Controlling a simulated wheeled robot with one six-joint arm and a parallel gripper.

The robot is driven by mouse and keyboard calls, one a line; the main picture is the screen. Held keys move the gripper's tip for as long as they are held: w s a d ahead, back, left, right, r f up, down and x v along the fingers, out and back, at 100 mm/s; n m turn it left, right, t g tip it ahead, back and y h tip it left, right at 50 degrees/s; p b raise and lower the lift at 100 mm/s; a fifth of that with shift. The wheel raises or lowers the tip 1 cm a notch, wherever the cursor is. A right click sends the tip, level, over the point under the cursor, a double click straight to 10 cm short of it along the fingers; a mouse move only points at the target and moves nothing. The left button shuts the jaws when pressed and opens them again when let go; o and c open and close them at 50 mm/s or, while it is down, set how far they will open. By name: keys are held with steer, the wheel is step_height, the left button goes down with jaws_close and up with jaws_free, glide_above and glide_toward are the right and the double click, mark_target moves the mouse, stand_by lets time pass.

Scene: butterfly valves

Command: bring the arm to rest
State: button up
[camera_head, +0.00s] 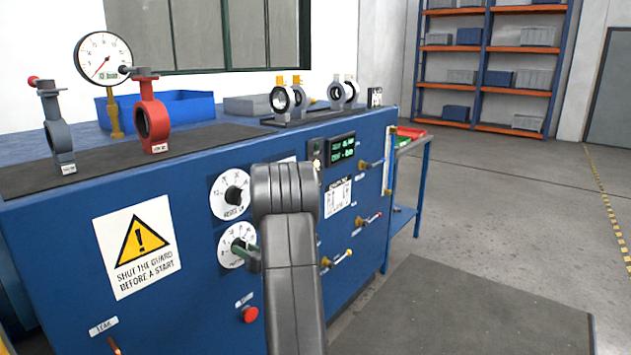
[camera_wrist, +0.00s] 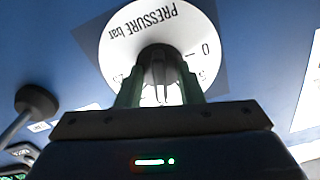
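My gripper (camera_wrist: 160,92) is in front of the lower white dial (camera_head: 232,246) on the blue bench front. In the wrist view this dial (camera_wrist: 122,38) reads PRESSURE bar, upside down. Its dark knob (camera_wrist: 160,62) lies between my two green fingers, which stand apart with white dial face showing between them. I cannot tell whether either finger touches the knob. In the head view my arm covers part of the panel, and only a bit of the green fingers (camera_head: 246,252) shows at the dial.
Another white dial (camera_head: 230,193) sits just above. A red button (camera_head: 249,314) is below, and several yellow-based levers (camera_head: 338,258) stick out at the right. A red valve (camera_head: 151,122), a grey valve (camera_head: 57,130) and a gauge (camera_head: 103,58) stand on the bench top.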

steer(key=shift+s+d+n+b, duration=0.1)
steer(key=shift+n+b, duration=2.75)
steer(key=shift+n, duration=2.15)
